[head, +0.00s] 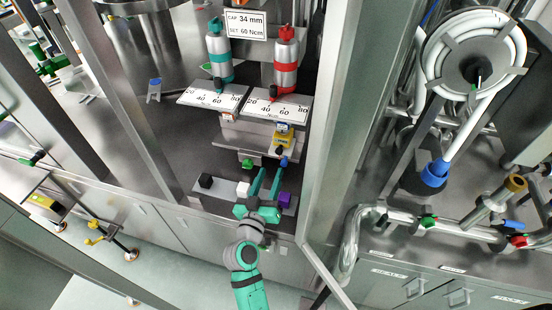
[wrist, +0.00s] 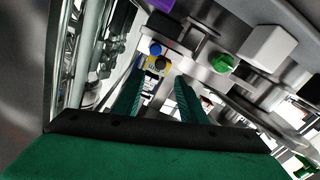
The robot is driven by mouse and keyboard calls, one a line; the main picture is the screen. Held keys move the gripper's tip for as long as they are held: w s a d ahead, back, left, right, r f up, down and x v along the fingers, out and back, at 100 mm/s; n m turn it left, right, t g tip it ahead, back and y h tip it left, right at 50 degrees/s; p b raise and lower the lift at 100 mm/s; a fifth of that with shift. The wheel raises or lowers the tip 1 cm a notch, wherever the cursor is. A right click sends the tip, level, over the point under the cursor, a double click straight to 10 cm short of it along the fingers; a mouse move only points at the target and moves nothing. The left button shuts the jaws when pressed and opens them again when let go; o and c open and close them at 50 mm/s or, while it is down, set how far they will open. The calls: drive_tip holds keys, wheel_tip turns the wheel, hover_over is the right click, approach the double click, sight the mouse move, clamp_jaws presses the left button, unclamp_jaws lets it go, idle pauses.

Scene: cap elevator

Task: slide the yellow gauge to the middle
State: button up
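The yellow gauge (head: 283,139) is a small block with a dark round knob and a blue-and-white upper part. In the head view it sits towards the right end of a grey ledge, below the right-hand scale plate. My gripper (head: 271,170) is in front of and below it, pointing towards it. Its two teal fingers are apart with nothing between them. In the wrist view the yellow gauge (wrist: 160,66) shows beyond the open fingertips (wrist: 156,84), apart from them. Its lower part is partly hard to make out there.
A green knob (head: 247,163) and a blue knob (head: 284,162) are close to my fingers. Black (head: 205,181), white (head: 243,189) and purple (head: 285,199) blocks stand on the front shelf. A metal post (head: 318,130) bounds the right side.

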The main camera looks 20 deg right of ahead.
sight(278, 153)
drive_tip(key=x, duration=0.7)
drive_tip(key=shift+w+d, duration=0.2)
drive_tip(key=shift+w, duration=0.1)
clamp_jaws()
